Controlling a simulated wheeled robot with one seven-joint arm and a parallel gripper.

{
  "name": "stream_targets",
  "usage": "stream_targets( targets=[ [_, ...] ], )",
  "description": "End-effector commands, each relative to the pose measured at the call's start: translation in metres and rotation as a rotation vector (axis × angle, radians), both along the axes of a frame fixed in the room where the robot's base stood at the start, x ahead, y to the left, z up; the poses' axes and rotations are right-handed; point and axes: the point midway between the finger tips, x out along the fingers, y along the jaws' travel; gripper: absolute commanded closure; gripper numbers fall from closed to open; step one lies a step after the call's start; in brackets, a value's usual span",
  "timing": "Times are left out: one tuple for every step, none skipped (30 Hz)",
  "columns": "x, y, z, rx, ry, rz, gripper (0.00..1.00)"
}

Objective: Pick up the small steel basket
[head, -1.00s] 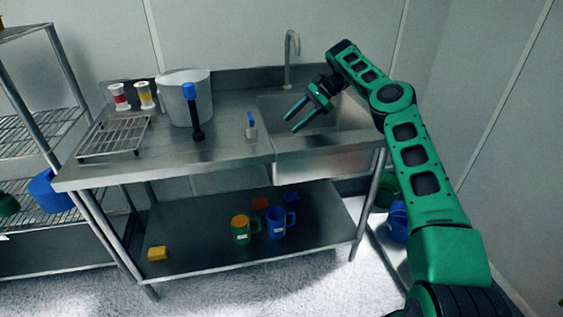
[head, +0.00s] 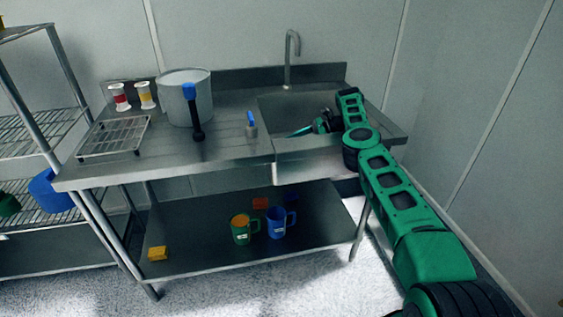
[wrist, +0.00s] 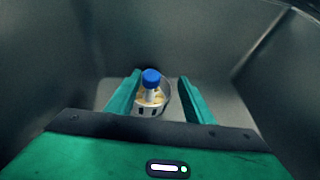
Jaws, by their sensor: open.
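The small steel basket (wrist: 146,110) sits on the sink floor in the wrist view. It is round and slotted, with a blue-topped upright piece (wrist: 151,78) and cream-coloured contents inside. My gripper (wrist: 160,76) is open, with one green finger on either side of the basket's line of sight. The basket shows between the fingers, a little left of centre. I cannot tell whether the fingers touch it. In the head view my gripper (head: 303,132) reaches low into the sink, and the basket is hidden there.
The sink (head: 272,112) walls stand close around my gripper. The faucet (head: 288,62) rises behind. Left on the bench are a small blue-handled item (head: 251,126), a black tool with a blue top (head: 198,128), a bucket (head: 172,100) and a wire rack (head: 117,138).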

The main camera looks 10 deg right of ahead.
Motion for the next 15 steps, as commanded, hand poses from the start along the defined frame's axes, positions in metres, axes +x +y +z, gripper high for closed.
stream_targets(
  targets=[
    [-0.004,0.004,-0.002,0.006,0.029,-0.006,0.52],
    [-0.004,0.007,-0.004,0.006,0.029,-0.005,0.52],
    [-0.004,0.011,-0.007,0.006,0.028,-0.005,0.52],
    [-0.005,0.015,-0.009,0.006,0.029,-0.005,0.52],
    [-0.005,0.019,-0.012,0.007,0.030,-0.005,0.52],
    [-0.005,0.025,-0.016,0.009,0.031,-0.002,0.52],
    [-0.005,0.029,-0.019,0.009,0.031,-0.001,0.52],
    [-0.004,0.031,-0.019,0.009,0.031,-0.003,0.52],
    [-0.003,0.033,-0.020,0.010,0.030,-0.003,0.52],
    [-0.003,0.035,-0.021,0.009,0.029,-0.004,0.52],
    [-0.003,0.037,-0.022,0.009,0.029,-0.004,0.52],
    [-0.002,0.039,-0.024,0.009,0.029,-0.004,0.52],
    [-0.002,0.041,-0.024,0.009,0.029,-0.004,0.52],
    [-0.002,0.042,-0.025,0.008,0.030,-0.004,0.52],
    [-0.002,0.044,-0.026,0.008,0.030,-0.005,0.52]
  ],
)
